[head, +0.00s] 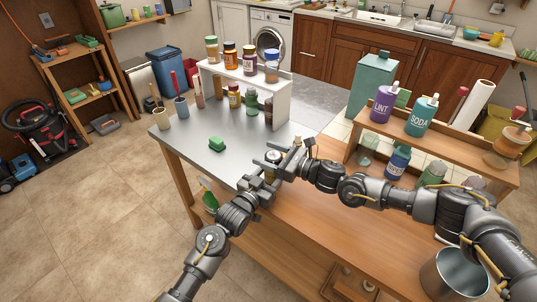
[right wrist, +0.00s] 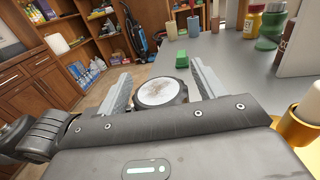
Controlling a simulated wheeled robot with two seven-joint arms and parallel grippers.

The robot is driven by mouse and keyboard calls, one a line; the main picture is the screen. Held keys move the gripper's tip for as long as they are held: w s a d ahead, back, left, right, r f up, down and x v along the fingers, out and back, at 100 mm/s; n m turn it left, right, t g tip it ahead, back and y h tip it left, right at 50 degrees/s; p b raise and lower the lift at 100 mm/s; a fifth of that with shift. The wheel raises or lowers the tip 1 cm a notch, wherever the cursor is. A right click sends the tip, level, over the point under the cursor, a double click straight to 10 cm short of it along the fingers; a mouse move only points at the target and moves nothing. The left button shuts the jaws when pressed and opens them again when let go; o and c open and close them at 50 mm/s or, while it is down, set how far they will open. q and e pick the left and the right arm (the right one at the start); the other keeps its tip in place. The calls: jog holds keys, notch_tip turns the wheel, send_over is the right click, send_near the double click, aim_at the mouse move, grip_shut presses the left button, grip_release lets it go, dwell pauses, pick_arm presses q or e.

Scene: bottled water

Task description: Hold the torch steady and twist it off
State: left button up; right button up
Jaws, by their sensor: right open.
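My right gripper (right wrist: 163,88) is open, with one finger on each side of this disc. In the head view the right gripper (head: 279,157) reaches the torch's upper part from the right. My left gripper (head: 267,176) is at the torch's lower part, coming from below left. Its fingers are small and partly hidden, so their grip is unclear.
A green sponge (head: 217,144) lies on the grey tabletop (head: 195,150) left of the torch. A white shelf (head: 240,82) with jars stands behind. A wooden shelf (head: 440,140) with bottles stands at right. A metal bucket (head: 455,275) is at lower right.

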jog(key=c, duration=1)
jog(key=shift+m+t+h, duration=0.9)
jog(key=shift+m+t, duration=0.2)
jog(key=shift+t, duration=0.3)
jog(key=shift+w+d+m+t+h, duration=0.15)
jog(key=shift+w+m+t+h, duration=0.05)
jog(key=shift+m+t+h, duration=0.35)
jog(key=o, duration=1)
